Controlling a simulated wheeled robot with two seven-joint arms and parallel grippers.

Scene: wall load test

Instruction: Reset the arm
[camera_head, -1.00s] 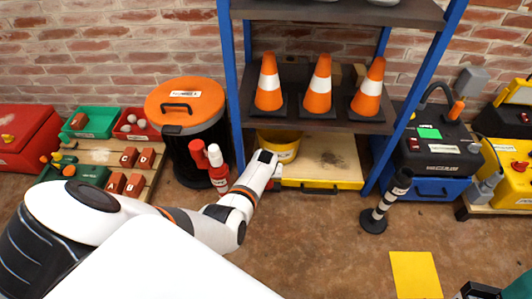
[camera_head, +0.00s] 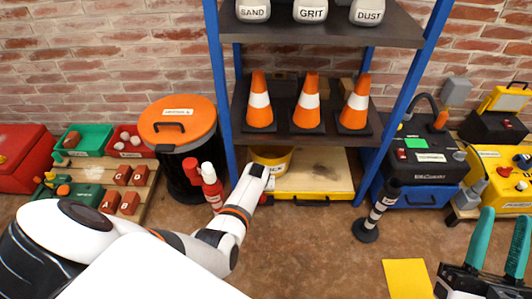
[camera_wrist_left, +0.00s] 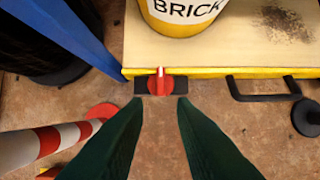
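My left arm (camera_head: 225,235) reaches from the left to the front of the shelf's low platform. In the left wrist view my left gripper (camera_wrist_left: 156,106) has two dark green fingers, spread apart with nothing between them. Their tips are just short of a red knob (camera_wrist_left: 160,86) on the platform's yellow front edge; I cannot tell whether they touch it. In the head view that gripper's fingers are mostly hidden behind the wrist. My right gripper (camera_head: 506,213) is at the lower right, its teal fingers pointing up, apart and empty.
A yellow bucket (camera_wrist_left: 184,14) marked BRICK stands on the platform (camera_head: 315,170). Orange cones (camera_head: 308,105) stand on the shelf above. The floor holds a yellow square (camera_head: 405,278).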

